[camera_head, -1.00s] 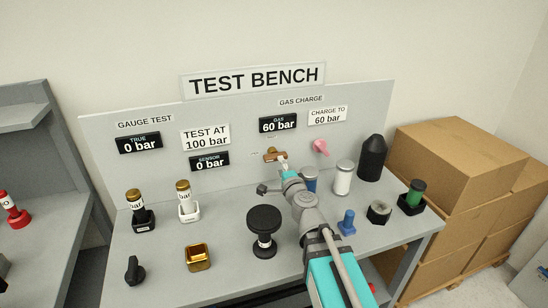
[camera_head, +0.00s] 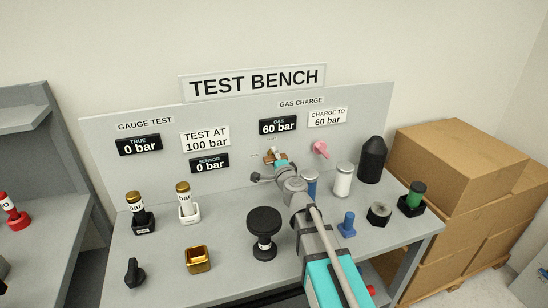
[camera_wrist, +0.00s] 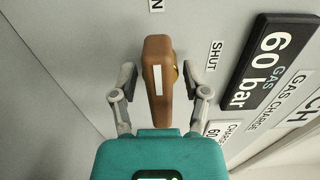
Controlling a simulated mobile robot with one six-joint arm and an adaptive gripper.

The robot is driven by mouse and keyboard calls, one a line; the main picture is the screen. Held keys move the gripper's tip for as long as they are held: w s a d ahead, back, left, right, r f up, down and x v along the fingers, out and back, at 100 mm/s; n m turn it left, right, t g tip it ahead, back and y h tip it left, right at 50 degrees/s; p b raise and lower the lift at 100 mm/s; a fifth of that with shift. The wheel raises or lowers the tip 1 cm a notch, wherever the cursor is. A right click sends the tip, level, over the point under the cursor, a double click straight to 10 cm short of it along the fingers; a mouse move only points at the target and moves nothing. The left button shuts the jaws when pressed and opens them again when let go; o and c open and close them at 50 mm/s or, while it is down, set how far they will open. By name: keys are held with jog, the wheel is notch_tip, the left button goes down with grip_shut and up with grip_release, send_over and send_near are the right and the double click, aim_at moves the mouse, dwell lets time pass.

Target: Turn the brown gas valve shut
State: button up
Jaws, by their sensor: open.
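The brown gas valve (camera_wrist: 157,80) is a bar-shaped handle with a white stripe, on the bench's back panel below the "GAS 60 bar" display. In the wrist view it lies between the two fingers of my gripper (camera_wrist: 160,82), which is open with gaps on both sides. The handle's long side runs between the fingers. A "SHUT" label (camera_wrist: 214,56) is on the panel to its right in the wrist view, and part of another label ending in "N" (camera_wrist: 156,5) is above it. In the head view the valve (camera_head: 269,155) is partly hidden by my gripper (camera_head: 275,157).
The gas display (camera_head: 278,126) reads 60 bar, and the sign beside it (camera_head: 327,116) says charge to 60 bar. A pink handle (camera_head: 321,149) is right of the valve. A black knob (camera_head: 264,226) stands on the bench.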

jog(key=shift+w+a, duration=0.1)
jog(key=shift+w, duration=0.15)
grip_shut()
